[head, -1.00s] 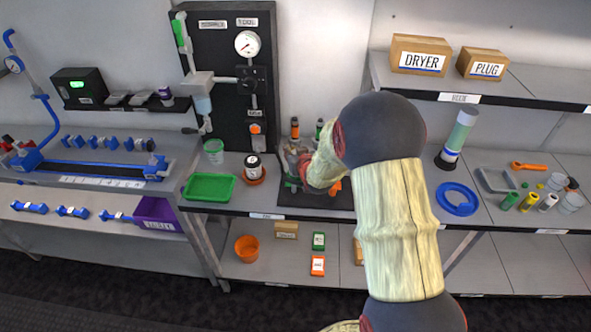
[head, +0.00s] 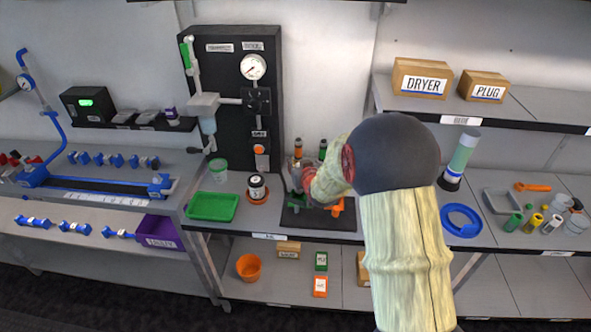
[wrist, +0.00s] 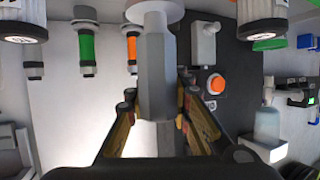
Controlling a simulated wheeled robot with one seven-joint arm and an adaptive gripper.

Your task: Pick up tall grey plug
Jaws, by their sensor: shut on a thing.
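The tall grey plug (wrist: 155,75) is in the middle of the wrist view. It has a faceted grey body and a wider, pale round flange at the top of the picture. My gripper (wrist: 157,100) is shut on it, with one yellow-and-black finger on each side of the body. In the head view, my gripper and the plug are mostly hidden behind my arm, above the black mat (head: 295,222) on the bench.
Orange-banded (head: 298,152) and green-banded (head: 322,150) pieces stand behind the mat. A dark jar (head: 257,187) and a green tray (head: 213,207) are to the left.

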